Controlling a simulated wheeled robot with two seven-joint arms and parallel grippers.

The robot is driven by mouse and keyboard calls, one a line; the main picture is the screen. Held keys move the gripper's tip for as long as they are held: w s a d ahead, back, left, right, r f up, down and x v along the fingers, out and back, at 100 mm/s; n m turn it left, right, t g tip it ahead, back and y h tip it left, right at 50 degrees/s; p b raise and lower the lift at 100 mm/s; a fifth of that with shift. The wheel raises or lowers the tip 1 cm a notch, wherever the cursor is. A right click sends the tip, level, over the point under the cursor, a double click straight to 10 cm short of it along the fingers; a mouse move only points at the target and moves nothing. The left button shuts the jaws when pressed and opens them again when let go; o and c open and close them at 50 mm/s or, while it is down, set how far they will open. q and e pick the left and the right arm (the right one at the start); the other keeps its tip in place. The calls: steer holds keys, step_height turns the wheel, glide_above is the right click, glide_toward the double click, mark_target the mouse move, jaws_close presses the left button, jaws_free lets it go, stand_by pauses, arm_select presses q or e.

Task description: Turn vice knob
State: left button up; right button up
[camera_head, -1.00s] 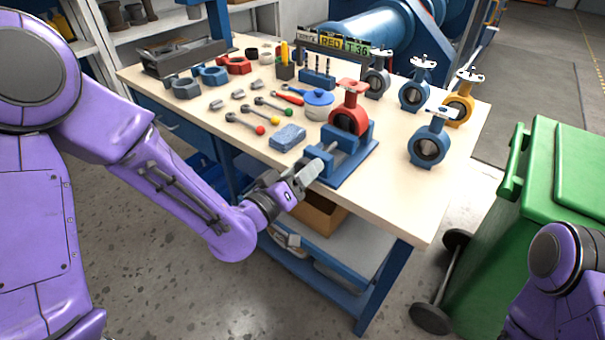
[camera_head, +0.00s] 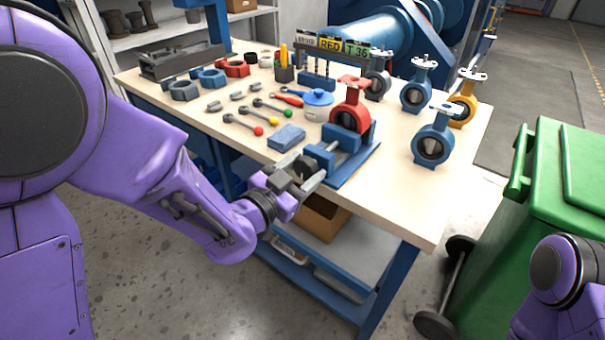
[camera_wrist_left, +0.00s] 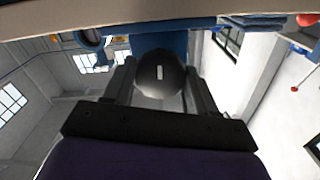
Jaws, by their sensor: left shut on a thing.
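The blue vice (camera_head: 343,158) is mounted at the table's front edge, with a red butterfly valve (camera_head: 350,112) standing upright at its jaws. My left gripper (camera_head: 311,180) is at the front end of the vice. In the left wrist view, the dark round vice knob (camera_wrist_left: 160,73), with a small light mark, sits between the two fingers of my left gripper (camera_wrist_left: 160,88), which are shut on it. In the head view the knob is mostly hidden by the gripper. My right arm shows only as a purple link at the lower right; its gripper is out of view.
The wooden-topped table (camera_head: 400,195) holds several other valves, including a yellow one (camera_head: 463,107). A blue sponge (camera_head: 286,138), wrenches and a blue-lidded pot (camera_head: 318,103) lie left of the vice. A green bin (camera_head: 565,200) stands at right. A cardboard box (camera_head: 323,216) is under the table.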

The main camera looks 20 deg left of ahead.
arm_select(q)
steer(key=m+b, duration=0.1)
steer(key=m, duration=0.2)
steer(key=shift+r+m, duration=0.1)
steer(key=shift+m, duration=0.2)
stand_by(0.3)
steer(key=o, duration=1)
